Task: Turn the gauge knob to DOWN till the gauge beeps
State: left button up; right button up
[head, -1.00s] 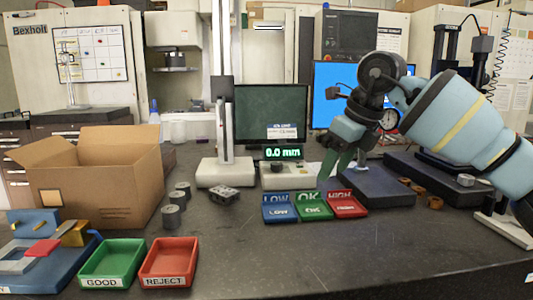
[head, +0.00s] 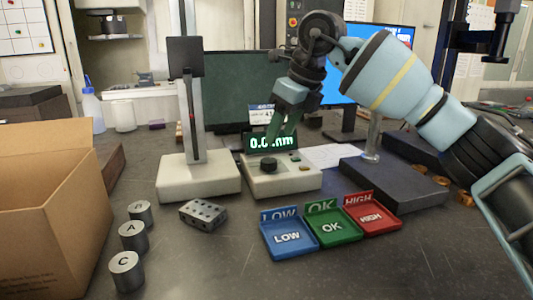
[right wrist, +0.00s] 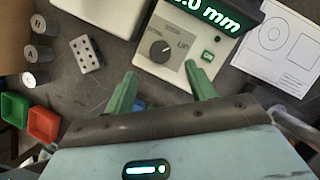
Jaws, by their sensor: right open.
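The gauge's pale control box (head: 300,182) stands mid-table. Its lit display (head: 285,142) is partly covered by my gripper and shows 0.0 mm in green. The black round gauge knob (head: 269,165) is on the box's sloping front. In the right wrist view the knob (right wrist: 160,48) has a printed label on either side, the left one seeming to read DOWN and the right one UP. My right gripper (right wrist: 161,88) is open and empty, its green fingertips pointing toward the knob, one toward each side, apart from it. My left gripper is not in view.
The gauge stand (head: 198,180) rises left of the box. A drilled metal block (head: 203,214) and several lettered cylinders (head: 133,237) lie further left. The blue LOW (head: 287,252), green OK and red HIGH trays stand in front. A dark slab (head: 385,190) lies right.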

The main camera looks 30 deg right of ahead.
aim_at(269, 160)
jog(key=x, duration=0.6)
jog(key=shift+f+b, duration=0.25)
jog(key=shift+b, duration=0.15)
jog(key=shift+w+a+f, duration=0.15)
jog(key=shift+w+f, duration=0.2)
jog(key=shift+f, duration=0.25)
jog(key=shift+c, duration=0.5)
